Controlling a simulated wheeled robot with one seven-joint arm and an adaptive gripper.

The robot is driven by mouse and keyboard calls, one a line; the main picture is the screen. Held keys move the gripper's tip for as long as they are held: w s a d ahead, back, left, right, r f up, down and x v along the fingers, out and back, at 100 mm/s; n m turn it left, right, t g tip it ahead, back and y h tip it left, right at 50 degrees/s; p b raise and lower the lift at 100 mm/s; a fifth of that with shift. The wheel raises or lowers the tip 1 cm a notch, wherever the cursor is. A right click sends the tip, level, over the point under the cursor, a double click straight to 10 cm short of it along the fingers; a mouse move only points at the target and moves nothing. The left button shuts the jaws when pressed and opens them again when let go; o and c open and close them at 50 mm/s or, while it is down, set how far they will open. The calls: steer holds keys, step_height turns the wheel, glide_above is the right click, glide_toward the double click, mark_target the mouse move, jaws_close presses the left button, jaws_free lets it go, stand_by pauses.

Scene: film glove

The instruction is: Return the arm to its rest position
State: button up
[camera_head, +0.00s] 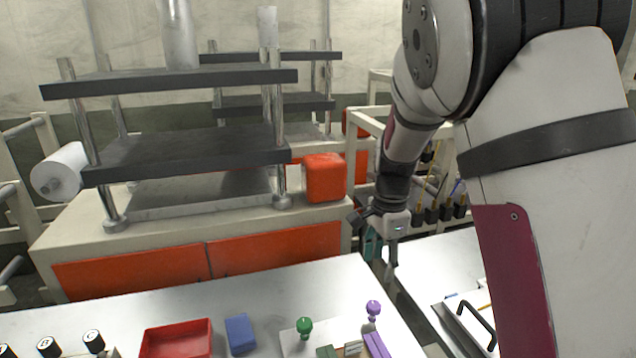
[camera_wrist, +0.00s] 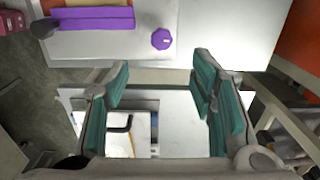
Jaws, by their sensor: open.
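My gripper (camera_head: 381,262) hangs below my arm at the right of the head view, over the gap between two white tables. Its teal finger pads are apart with nothing between them, as the wrist view (camera_wrist: 160,112) also shows. My arm is bent, with its large white and dark red links filling the right of the head view. The gripper is apart from the table objects. A purple knob (camera_head: 373,308) stands on the near table, below the gripper in the picture; it also shows in the wrist view (camera_wrist: 162,39).
The near white table (camera_head: 270,290) holds a red tray (camera_head: 178,340), a blue block (camera_head: 240,334), a green knob (camera_head: 304,326) and purple bars (camera_head: 376,343). A press with dark plates (camera_head: 185,150) stands behind. A tray with a black handle (camera_head: 478,322) is at right.

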steer(key=s+r+n+t, duration=0.2)
steer(key=s+r+n, duration=0.5)
steer(key=s, duration=0.6)
steer(key=s+r+n+t, duration=0.3)
steer(key=s+r+n, duration=0.5)
steer(key=s, duration=0.5)
steer(key=shift+s+d+r, duration=0.3)
steer(key=shift+s+r, duration=0.1)
steer(key=shift+r, duration=0.35)
